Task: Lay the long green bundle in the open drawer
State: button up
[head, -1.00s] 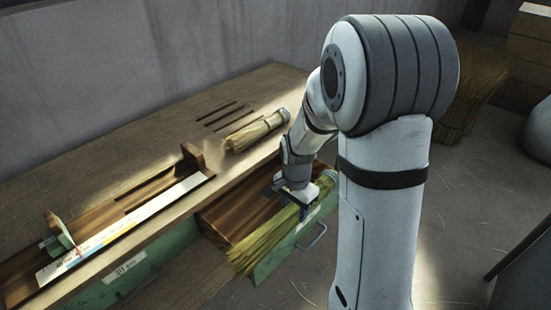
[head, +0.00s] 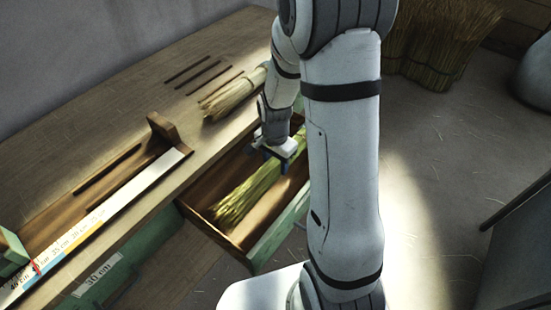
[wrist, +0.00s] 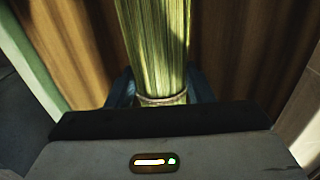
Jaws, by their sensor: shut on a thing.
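The long green bundle (head: 248,192) lies lengthwise within the open drawer (head: 209,220), its brushy end toward the drawer's lower left. Part of it is hidden behind my arm. My gripper (head: 275,155) is over the drawer and shut on the bundle. In the wrist view the bundle (wrist: 158,50) runs straight up between the blue fingers, close to a tie band (wrist: 162,99). Wooden drawer surface shows on both sides of it. I cannot tell whether the bundle touches the drawer floor.
A paler bundle (head: 232,94) lies on the bench beside dark slots (head: 200,75). A measuring trough with a marked ruler (head: 110,210) is at left. A green drawer front labelled 30 cm (head: 97,280) is below it. Large straw sheaves (head: 440,45) stand on the floor behind.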

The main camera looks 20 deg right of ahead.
notch_tip(320, 180, down, 7)
jog(key=b, duration=0.4)
jog(key=shift+r, duration=0.2)
jog(key=o, duration=1.2)
jog(key=shift+c, duration=0.2)
notch_tip(320, 180, up, 8)
jog(key=shift+p, duration=0.6)
jog(key=s+r+n+t+p, duration=0.1)
jog(key=s+r+n+p, duration=0.2)
jog(key=s+r, duration=0.2)
jog(key=s+r+n+p, duration=0.4)
jog(key=s+r, duration=0.1)
jog(key=r, duration=0.7)
jog(key=s+a+r+n+t+p, duration=0.1)
jog(key=s+r+n+p, duration=0.2)
jog(key=r, duration=0.5)
jog(key=shift+s+r+n+t+p, duration=0.3)
jog(key=shift+s+n+p, duration=0.15)
jog(key=shift+s, duration=0.65)
